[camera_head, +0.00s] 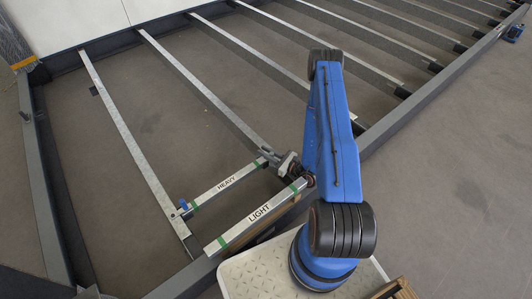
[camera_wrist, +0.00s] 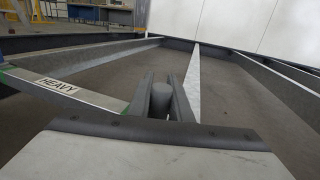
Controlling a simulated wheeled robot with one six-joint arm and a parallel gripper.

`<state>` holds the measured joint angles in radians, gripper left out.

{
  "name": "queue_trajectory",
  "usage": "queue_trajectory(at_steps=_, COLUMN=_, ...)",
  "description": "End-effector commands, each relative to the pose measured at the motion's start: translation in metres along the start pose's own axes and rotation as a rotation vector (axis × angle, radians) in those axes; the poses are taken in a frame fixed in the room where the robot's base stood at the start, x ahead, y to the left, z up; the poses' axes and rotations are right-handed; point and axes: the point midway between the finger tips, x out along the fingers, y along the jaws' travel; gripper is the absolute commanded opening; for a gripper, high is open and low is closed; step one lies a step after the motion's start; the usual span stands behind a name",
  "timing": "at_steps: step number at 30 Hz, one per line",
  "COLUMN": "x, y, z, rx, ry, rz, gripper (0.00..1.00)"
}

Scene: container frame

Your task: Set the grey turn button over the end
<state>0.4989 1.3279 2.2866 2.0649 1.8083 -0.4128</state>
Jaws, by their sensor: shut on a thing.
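The HEAVY bar (camera_head: 222,185) is a light beam with green bands, and its right end lies by my gripper. In the wrist view, the HEAVY bar (camera_wrist: 62,88) runs in from the left. My gripper (camera_head: 268,153) is at that end. In the wrist view, my gripper's two dark fingers (camera_wrist: 163,100) stand on either side of a grey round knob, the grey turn button (camera_wrist: 160,98), and are shut on it. The button's lower part is hidden, so I cannot tell whether it lies over the bar's end. A blue button (camera_head: 184,206) sits at the HEAVY bar's left end.
The LIGHT bar (camera_head: 255,217) lies in front, roughly parallel to the HEAVY bar. Several metal cross members (camera_head: 130,140) span the dark frame, with open floor between them. A long frame rail (camera_head: 430,90) runs along the right. A white panel (camera_head: 70,25) stands at the back.

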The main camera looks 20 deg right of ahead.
Motion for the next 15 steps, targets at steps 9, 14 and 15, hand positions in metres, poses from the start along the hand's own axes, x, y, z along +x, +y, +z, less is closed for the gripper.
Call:
queue_trajectory(at_steps=9, x=0.0, y=0.0001, z=0.0001, rx=0.001, ry=0.0, rz=0.001, gripper=0.37)
queue_trajectory(at_steps=14, x=0.0, y=-0.0001, z=0.0001, rx=0.0, ry=0.0, rz=0.001, gripper=0.37)
queue_trajectory(at_steps=15, x=0.0, y=-0.0001, z=0.0001, rx=0.0, ry=0.0, rz=0.001, gripper=0.37)
